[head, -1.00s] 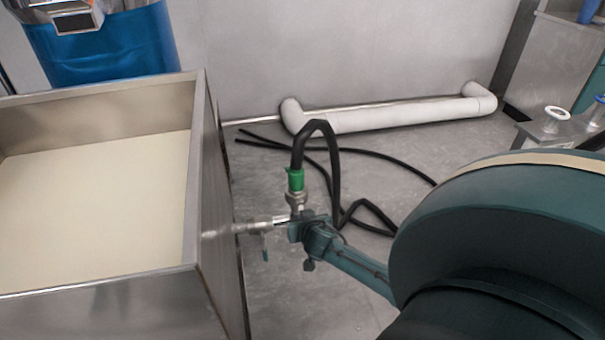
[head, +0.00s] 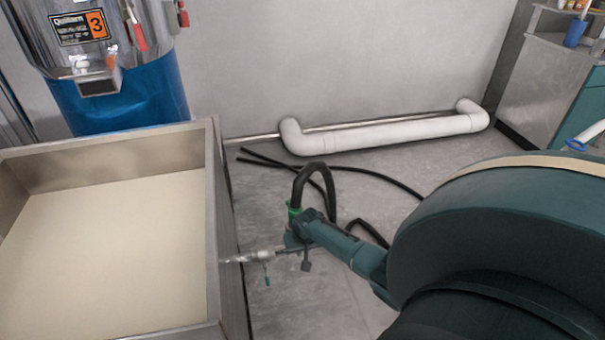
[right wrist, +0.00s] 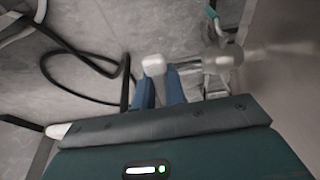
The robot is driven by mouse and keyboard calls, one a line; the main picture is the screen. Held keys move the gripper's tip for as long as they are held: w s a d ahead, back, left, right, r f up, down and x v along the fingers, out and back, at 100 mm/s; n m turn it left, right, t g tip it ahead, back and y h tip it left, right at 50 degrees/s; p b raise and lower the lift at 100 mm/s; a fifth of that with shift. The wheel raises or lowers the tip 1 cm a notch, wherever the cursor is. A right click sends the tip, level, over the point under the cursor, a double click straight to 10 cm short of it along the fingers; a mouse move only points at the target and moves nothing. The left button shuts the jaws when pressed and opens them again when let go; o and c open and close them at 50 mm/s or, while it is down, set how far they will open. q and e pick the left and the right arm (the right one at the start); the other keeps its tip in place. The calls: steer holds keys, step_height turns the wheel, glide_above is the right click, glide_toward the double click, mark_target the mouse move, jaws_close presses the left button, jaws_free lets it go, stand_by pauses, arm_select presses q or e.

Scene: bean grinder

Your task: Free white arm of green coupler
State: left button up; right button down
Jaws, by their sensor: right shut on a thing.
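The green coupler (head: 293,213) shows as a small patch at the lower end of the black hose (head: 299,184), mostly hidden by my right gripper (head: 294,240). In the right wrist view, the blue fingers of my right gripper (right wrist: 160,92) are closed around a white piece (right wrist: 153,65), which looks like the coupler's white arm. The green body cannot be made out in that view. A metal pipe fitting (head: 262,256) sticks out from the tank wall just left of my right gripper; it also shows in the right wrist view (right wrist: 221,60). My left gripper is not in view.
The steel tank (head: 213,180) with a pale filling stands at the left. A blue drum (head: 130,95) stands behind it. A white pipe (head: 390,132) runs along the back wall. Black hose loops lie on the grey floor, which is otherwise open between tank and pipe.

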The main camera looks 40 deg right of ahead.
steer(key=shift+r+g+y, duration=0.2)
steer(key=shift+g+y, duration=0.1)
steer(key=shift+g, duration=0.1)
stand_by(0.3)
steer(key=c, duration=1.4)
jaws_free()
steer(key=shift+c, duration=0.2)
steer(key=shift+r, duration=0.1)
